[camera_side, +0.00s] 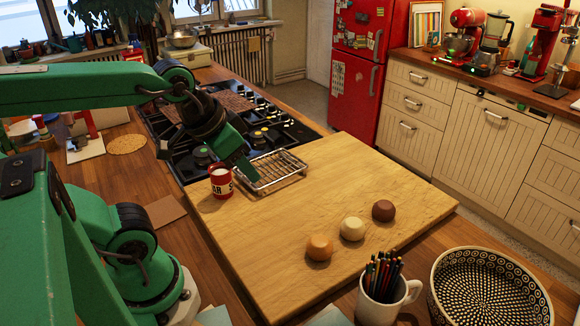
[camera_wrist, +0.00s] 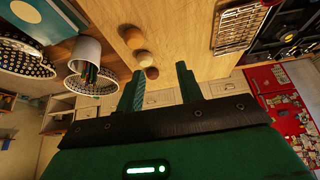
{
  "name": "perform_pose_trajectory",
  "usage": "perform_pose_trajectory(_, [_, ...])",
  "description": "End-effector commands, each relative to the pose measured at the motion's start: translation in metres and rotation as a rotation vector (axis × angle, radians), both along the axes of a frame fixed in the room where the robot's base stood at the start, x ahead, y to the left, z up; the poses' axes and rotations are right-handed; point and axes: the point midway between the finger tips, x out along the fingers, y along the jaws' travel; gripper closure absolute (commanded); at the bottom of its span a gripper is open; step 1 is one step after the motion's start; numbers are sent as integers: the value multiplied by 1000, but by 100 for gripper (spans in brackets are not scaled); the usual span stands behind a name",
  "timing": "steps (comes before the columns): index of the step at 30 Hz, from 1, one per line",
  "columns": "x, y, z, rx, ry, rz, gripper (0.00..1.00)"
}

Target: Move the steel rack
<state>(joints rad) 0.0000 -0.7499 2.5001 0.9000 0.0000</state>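The steel rack (camera_side: 275,172) is a low wire grid lying on the far left part of the wooden board, beside the hob. In the side view my gripper (camera_side: 246,168) overlaps the rack's left end; its height above the rack is hard to tell there. In the wrist view my gripper (camera_wrist: 160,70) has its two green fingers spread apart with nothing held between them.
Three round items, including a brown one (camera_side: 383,210), sit on the board (camera_side: 270,250) towards the right. A pencil mug (camera_side: 378,305) and patterned bowl (camera_side: 488,290) are nearer. The board's middle is clear.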

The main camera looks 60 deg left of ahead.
Motion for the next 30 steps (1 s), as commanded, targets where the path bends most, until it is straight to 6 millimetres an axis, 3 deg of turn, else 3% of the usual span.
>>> perform_pose_trajectory(1, [0,0,0,0,0,0,64])
perform_pose_trajectory(6, [2,1,1,-3,3,10,97])
perform_pose_trajectory(7, [3,2,2,-4,4,15,100])
perform_pose_trajectory(17, [34,24,14,-49,60,185,100])
perform_pose_trajectory(30, [102,91,21,-150,164,566,100])
